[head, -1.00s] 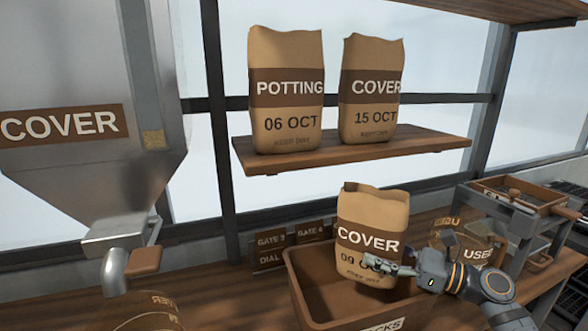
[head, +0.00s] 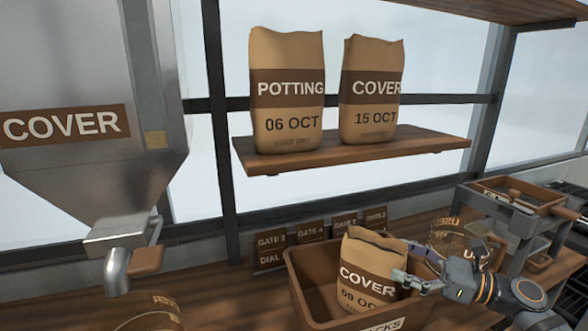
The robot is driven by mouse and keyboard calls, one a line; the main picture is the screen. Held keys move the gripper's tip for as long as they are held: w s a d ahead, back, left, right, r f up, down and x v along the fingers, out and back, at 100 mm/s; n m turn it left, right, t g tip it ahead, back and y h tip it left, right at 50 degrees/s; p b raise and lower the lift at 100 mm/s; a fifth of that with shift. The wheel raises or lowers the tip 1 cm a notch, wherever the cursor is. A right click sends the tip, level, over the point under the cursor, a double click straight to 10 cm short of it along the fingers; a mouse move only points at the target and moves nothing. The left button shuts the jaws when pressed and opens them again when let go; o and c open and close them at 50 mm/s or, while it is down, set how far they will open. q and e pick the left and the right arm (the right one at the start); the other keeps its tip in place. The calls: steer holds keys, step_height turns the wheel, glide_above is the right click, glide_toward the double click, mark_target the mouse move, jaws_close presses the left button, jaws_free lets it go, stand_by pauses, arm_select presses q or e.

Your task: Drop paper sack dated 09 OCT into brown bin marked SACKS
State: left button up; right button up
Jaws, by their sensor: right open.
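The paper sack marked COVER, 09 O.. (head: 368,262) sits partly inside the brown bin (head: 304,290), tilted a little, its top above the rim. My left gripper is not in view.
Sacks marked POTTING 06 OCT (head: 287,95) and COVER 15 OCT (head: 370,95) stand on a wooden shelf (head: 350,150) above. A metal COVER hopper (head: 90,170) is at left. A tray frame (head: 515,200) stands at right. Small gate plaques (head: 312,233) are behind the bin.

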steer(key=shift+v, duration=3.4)
